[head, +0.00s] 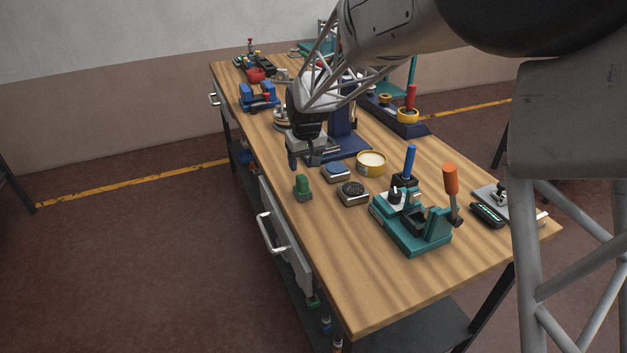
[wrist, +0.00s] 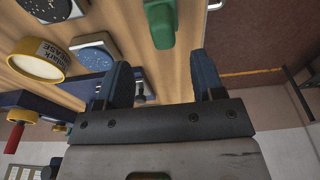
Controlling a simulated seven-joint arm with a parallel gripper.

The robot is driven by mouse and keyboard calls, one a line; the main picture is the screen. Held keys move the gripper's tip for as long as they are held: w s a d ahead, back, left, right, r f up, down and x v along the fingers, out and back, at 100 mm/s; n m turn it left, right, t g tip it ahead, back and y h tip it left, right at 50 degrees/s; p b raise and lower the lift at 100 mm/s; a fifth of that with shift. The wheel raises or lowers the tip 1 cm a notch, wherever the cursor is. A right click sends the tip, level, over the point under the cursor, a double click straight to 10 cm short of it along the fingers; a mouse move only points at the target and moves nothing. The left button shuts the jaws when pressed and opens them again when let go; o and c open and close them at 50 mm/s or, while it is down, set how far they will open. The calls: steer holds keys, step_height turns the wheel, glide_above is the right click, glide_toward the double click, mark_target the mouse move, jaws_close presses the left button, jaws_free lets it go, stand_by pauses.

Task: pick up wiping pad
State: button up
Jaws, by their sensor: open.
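My gripper (head: 303,160) is open and empty above the table's left edge; its two dark blue fingers also show in the wrist view (wrist: 163,82). A small green block with a rounded top (head: 303,186) stands just in front of it and shows beyond the fingertips in the wrist view (wrist: 161,24). A square metal piece with a blue top (head: 336,172) lies right of the gripper, and a similar one with a dark speckled top (head: 353,192) lies nearer the front. I cannot tell which of these is the wiping pad. Nothing is between the fingers.
A yellow tin (head: 371,161) stands behind the metal pieces. A teal fixture (head: 420,226) with blue-handled and orange-handled tools stands to the right. A navy stand (head: 345,143) is close beside the gripper. The wooden table's (head: 355,285) front area is clear.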

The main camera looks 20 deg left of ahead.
mark_target(302, 177)
steer(key=shift+a+f, duration=0.45)
steer(key=shift+a, duration=0.1)
steer(key=shift+w+a+f, duration=0.1)
steer(key=shift+w+f, duration=0.05)
steer(key=shift+f, duration=1.1)
steer(key=shift+w+f, duration=0.15)
steer(key=shift+f, duration=1.15)
steer(key=shift+w+f, duration=0.1)
steer(key=shift+f, duration=1.2)
steer(key=c, duration=1)
